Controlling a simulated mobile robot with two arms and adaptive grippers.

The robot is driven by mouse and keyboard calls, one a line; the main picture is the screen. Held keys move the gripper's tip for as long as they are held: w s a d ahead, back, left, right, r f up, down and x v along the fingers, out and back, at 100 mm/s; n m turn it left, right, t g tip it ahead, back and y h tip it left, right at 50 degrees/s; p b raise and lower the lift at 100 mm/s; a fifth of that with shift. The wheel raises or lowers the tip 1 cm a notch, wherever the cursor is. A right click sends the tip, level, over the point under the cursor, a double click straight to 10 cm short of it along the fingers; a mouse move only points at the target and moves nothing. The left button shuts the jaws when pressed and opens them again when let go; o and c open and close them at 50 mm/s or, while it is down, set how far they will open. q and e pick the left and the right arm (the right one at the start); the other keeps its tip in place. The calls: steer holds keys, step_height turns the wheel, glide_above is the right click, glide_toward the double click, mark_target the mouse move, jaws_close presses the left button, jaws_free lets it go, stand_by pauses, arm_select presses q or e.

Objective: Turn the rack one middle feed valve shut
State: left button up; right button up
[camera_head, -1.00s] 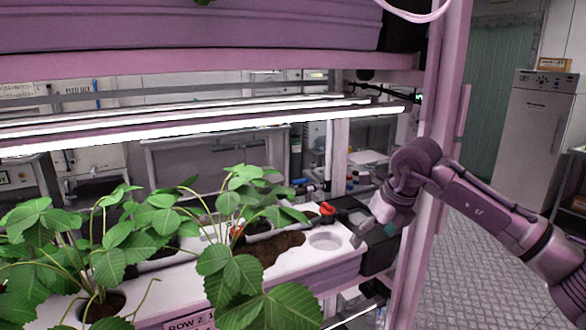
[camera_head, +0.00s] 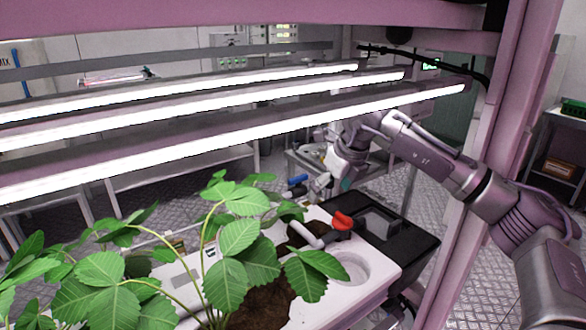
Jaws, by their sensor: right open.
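A red valve handle (camera_head: 342,220) sits at the end of a short pale pipe (camera_head: 306,235), over the right end of the white planting trough (camera_head: 372,282). A blue handle (camera_head: 298,181) shows farther back, to its left. My right gripper (camera_head: 322,190) reaches in from the right, beyond the red handle and just right of the blue one in the picture. It is open and looks empty; its fingertips are small and partly hidden by the trough end and leaves. I cannot tell whether it touches either handle. My left gripper is not in view.
Strawberry plants (camera_head: 238,238) fill the trough's left and front. Bright lamp bars (camera_head: 240,140) hang low above. A black box (camera_head: 395,232) adjoins the trough's right end, and a pink rack post (camera_head: 478,180) stands right of it.

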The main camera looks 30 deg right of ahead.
mark_target(299, 177)
steer(key=w+p, duration=0.1)
steer(key=w, duration=0.2)
steer(key=w+a+p, duration=0.1)
steer(key=w, duration=0.2)
steer(key=w+p, duration=0.1)
steer(key=w, duration=0.2)
steer(key=shift+w+a+r, duration=0.2)
steer(key=shift+w+a, duration=0.1)
steer(key=shift+w, duration=0.1)
steer(key=shift+w+p, duration=0.3)
steer(key=shift+w, duration=0.05)
steer(key=shift+w+f, duration=0.1)
steer(key=shift+w, duration=0.15)
steer(key=shift+w+f+p, duration=0.2)
steer(key=shift+f+p, duration=0.15)
steer(key=shift+f, duration=0.2)
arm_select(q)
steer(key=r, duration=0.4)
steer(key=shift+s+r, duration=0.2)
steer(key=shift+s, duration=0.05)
